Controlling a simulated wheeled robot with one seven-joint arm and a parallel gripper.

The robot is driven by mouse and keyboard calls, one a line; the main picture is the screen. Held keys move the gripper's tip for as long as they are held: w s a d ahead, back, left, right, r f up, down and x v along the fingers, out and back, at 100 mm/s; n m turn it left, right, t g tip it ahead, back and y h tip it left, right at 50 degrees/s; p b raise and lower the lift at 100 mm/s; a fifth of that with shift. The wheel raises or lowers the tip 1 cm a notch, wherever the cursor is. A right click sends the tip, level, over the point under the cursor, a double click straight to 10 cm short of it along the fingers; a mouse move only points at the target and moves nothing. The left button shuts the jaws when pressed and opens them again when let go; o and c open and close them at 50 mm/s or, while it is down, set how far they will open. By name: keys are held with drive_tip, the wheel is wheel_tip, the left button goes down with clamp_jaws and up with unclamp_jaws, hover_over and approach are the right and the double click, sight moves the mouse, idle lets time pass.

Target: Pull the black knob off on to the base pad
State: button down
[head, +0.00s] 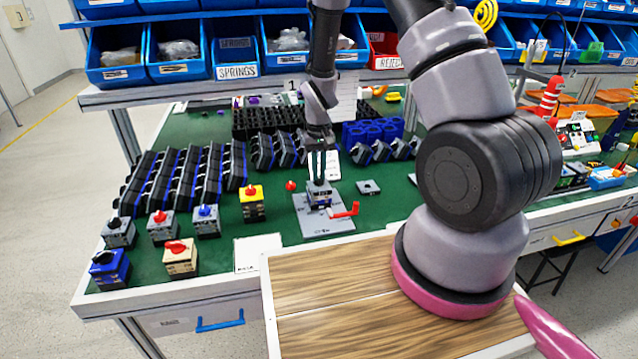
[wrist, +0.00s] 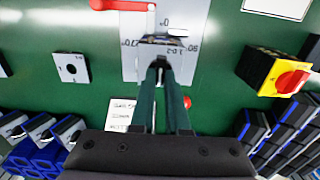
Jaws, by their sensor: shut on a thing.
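The grey base pad (head: 318,228) lies on the green bench, and it also shows in the wrist view (wrist: 134,72) with angle marks. A grey switch body (head: 318,198) stands on the pad. My gripper (head: 318,178) points down over it, and its two dark green fingers come close together at the switch's top in the wrist view (wrist: 163,66). The gripper is shut on the black knob, which is mostly hidden between the fingertips. I cannot tell whether the knob still sits on the switch. A red crank handle (head: 345,211) reaches out to the right beside the switch.
A loose red knob (head: 291,186) lies left of the pad. A grey square plate (head: 369,187) lies to its right. A yellow switch (head: 252,203) and several others stand at left. Racks of black parts (head: 205,170) are behind. The pad's front part is bare.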

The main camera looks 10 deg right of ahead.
sight(319, 177)
drive_tip(key=shift+r, duration=4)
drive_tip(key=shift+f, duration=0.1)
